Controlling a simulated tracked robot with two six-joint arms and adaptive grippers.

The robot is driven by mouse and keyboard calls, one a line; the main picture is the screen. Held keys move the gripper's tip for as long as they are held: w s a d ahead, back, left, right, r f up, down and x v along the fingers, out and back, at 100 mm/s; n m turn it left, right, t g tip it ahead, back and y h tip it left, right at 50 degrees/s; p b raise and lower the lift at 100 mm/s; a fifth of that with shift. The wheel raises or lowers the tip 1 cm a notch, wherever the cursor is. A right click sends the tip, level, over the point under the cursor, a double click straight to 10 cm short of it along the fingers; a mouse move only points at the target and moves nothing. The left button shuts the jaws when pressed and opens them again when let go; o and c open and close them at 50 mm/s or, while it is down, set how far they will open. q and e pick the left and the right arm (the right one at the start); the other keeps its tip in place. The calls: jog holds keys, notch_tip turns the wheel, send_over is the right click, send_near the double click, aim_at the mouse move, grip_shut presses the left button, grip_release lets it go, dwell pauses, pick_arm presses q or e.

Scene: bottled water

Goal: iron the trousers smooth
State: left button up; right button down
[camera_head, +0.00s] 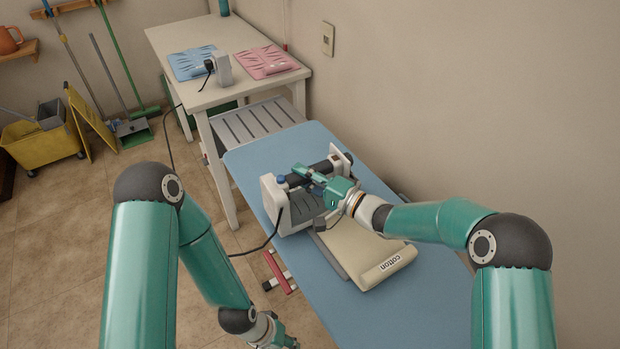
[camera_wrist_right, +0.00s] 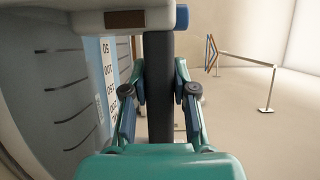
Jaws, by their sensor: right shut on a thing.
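The iron (camera_head: 272,200) is a bulky white and grey body with a dark bar handle, on the blue ironing board (camera_head: 258,150). My right gripper (camera_head: 312,178) is shut on the dark handle; the right wrist view shows the handle (camera_wrist_right: 158,75) between its fingers (camera_wrist_right: 160,95). My left gripper (camera_head: 272,336) is low at the bottom edge, partly cut off, away from the board.
A black cord runs from the iron towards a plug in a white block (camera_head: 223,70) on the white table (camera_head: 180,38). Blue (camera_head: 192,62) and pink (camera_head: 266,62) folded pieces lie there. A wall is close on the right. A yellow mop bucket (camera_head: 38,145) stands far left.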

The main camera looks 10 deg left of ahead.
aim_at(315, 164)
jog(key=shift+w+a+r, duration=0.1)
jog(key=shift+a, duration=0.5)
jog(key=shift+w+a+r, duration=0.1)
jog(key=shift+a, duration=0.5)
jog(key=shift+w+d, duration=1.65)
jog(key=shift+w+d, duration=0.1)
jog(key=shift+w+d, duration=0.15)
jog(key=shift+w, duration=0.05)
jog(key=shift+w+d+p, duration=0.3)
jog(key=shift+w+d, duration=0.95)
jog(key=shift+d, duration=0.05)
jog(key=shift+s+a, duration=1.15)
jog(key=shift+s+a, duration=0.1)
